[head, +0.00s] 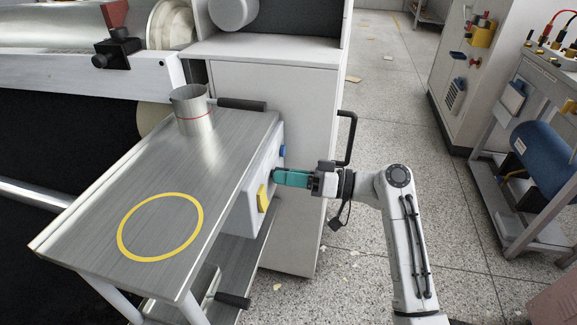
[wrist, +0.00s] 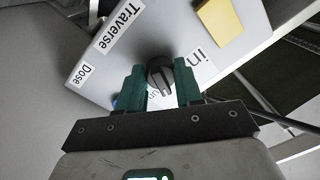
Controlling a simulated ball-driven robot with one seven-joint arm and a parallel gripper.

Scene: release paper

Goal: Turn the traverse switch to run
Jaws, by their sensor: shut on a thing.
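The traverse switch is a black round knob (wrist: 159,68) with a raised grip bar, on a light grey control box. The box (head: 249,208) sits on the right side of the metal table in the head view. My gripper (head: 275,176) reaches it from the right. In the wrist view my gripper's teal fingers (wrist: 160,78) are on either side of the knob and shut on it. A label reading "Traverse" (wrist: 122,27) is above left of the knob. Small lettering beside the knob is partly hidden by the fingers and knob, so I cannot read its setting surely.
A yellow part (head: 262,198) and a blue part (head: 282,152) are on the same box. A metal cup (head: 193,108) stands on the table (head: 95,225) near a yellow ring. Open speckled floor lies to the right, with a blue-tank cart (head: 545,150) beyond.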

